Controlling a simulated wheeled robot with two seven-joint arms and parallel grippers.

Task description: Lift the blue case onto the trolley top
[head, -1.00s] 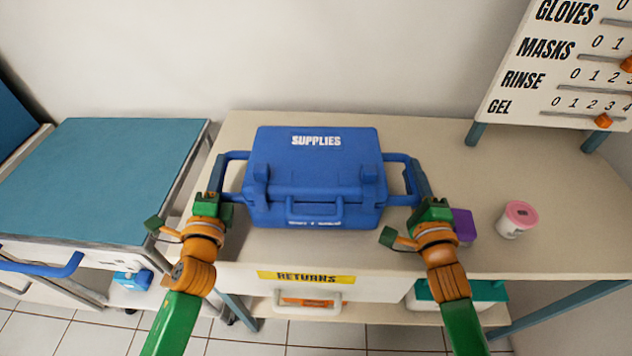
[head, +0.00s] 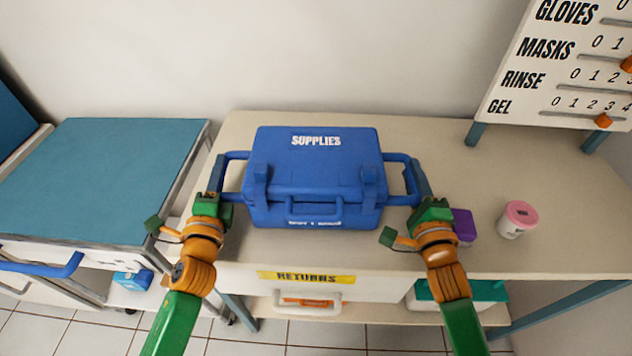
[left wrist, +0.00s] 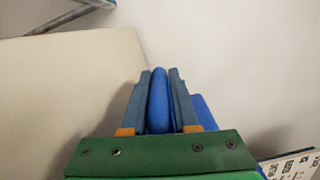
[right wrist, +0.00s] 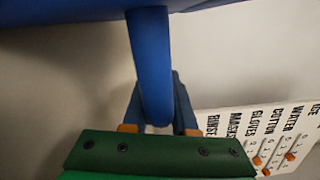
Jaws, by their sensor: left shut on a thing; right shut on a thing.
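The blue case (head: 315,160), labelled SUPPLIES, is shut and upright over the beige counter, with a loop handle on each side. Whether its base touches the counter is hard to tell. My left gripper (head: 215,180) is shut on its left side handle, which also shows between the fingers in the left wrist view (left wrist: 160,100). My right gripper (head: 424,185) is shut on the right side handle, seen between the fingers in the right wrist view (right wrist: 151,70). The trolley (head: 100,180) with a flat teal top stands left of the counter; its top is clear.
The beige counter (head: 480,180) carries a purple box (head: 463,226) and a pink-lidded tub (head: 518,219) right of the case. A tally board (head: 560,65) stands at the back right. A RETURNS drawer (head: 306,277) is below the front edge. A narrow gap separates trolley and counter.

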